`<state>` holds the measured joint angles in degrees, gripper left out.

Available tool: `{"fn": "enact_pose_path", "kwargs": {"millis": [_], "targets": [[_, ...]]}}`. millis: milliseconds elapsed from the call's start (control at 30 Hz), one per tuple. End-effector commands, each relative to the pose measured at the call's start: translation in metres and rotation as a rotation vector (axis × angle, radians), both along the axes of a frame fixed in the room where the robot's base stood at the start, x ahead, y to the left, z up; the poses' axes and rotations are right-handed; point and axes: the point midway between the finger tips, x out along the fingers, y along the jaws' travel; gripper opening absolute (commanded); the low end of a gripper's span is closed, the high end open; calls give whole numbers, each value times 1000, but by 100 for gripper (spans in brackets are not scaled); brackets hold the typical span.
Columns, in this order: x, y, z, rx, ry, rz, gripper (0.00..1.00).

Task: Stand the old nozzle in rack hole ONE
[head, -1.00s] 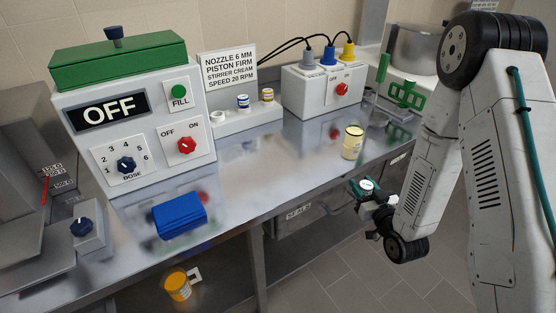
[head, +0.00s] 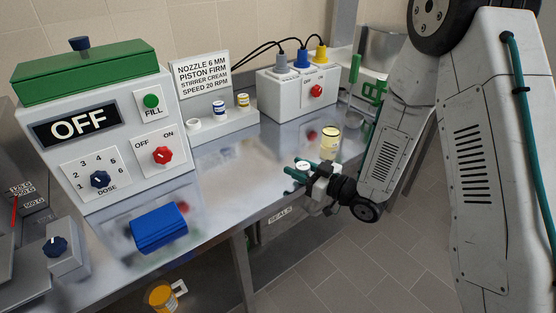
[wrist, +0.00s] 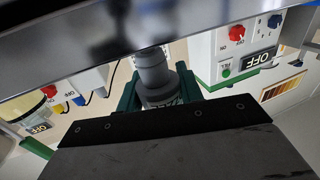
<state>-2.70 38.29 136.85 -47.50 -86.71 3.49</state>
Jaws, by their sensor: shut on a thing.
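My gripper (head: 299,171) is by the front edge of the steel bench, left of the cream tin, with its green fingers pointing left. In the wrist view my gripper (wrist: 157,92) is shut on a grey stepped cylinder (wrist: 154,72), which looks like the old nozzle. Its pale round top (head: 304,164) shows between the fingers in the head view. A white stand (head: 226,125) on the bench holds a white ring (head: 193,125), a blue-banded piece (head: 219,109) and a yellow-banded piece (head: 243,101). I cannot make out a rack hole marked ONE.
The dosing machine (head: 92,170) reads OFF. A blue block (head: 158,228) lies before it. A grey box (head: 291,104) with plugs stands behind the cream tin (head: 330,143). An orange tin (head: 161,297) is below the bench. The steel bench top (head: 225,172) between is clear.

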Motion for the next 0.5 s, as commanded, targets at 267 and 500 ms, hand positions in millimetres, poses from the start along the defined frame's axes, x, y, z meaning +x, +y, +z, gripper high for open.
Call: {"fn": "enact_pose_path", "kwargs": {"millis": [267,500], "targets": [[20,24,0,0,0,0,14],[39,47,0,1,-1,2,14]]}}
